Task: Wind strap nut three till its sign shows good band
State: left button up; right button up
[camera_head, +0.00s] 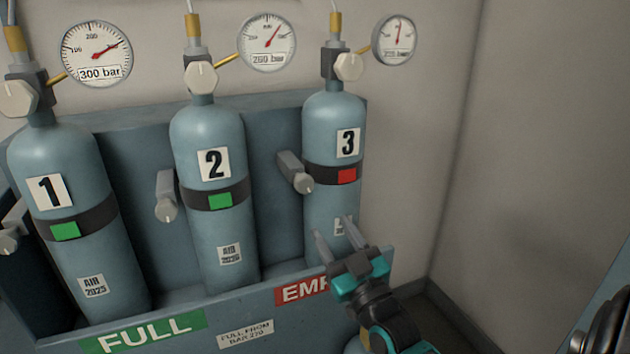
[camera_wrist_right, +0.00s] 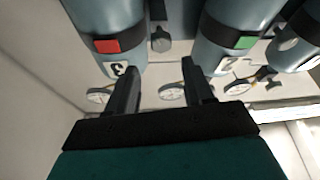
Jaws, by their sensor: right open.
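Cylinder 3 (camera_head: 335,120) stands upright at the right of the rack, held by a dark strap (camera_head: 318,174). The sign (camera_head: 347,175) on its strap is red; it also shows red in the right wrist view (camera_wrist_right: 106,46). The strap nut three (camera_head: 295,172) is a grey knob to the left of cylinder 3; it also shows in the right wrist view (camera_wrist_right: 161,40). My right gripper (camera_head: 333,238) is open and empty, below the nut and in front of the lower part of cylinder 3, partly hiding its lower label. My left gripper is not in view.
Cylinder 1 (camera_head: 60,165) and cylinder 2 (camera_head: 208,135) have green strap signs and their own grey nuts. The rack's front panel (camera_head: 245,318) carries FULL and EMPTY-like labels. Gauges hang above. A wall (camera_head: 540,130) stands at right.

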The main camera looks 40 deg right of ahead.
aim_at(307, 188)
jog(key=x, duration=1.2)
jog(key=shift+w+r, duration=0.3)
jog(key=shift+r, duration=0.05)
jog(key=shift+c, duration=0.5)
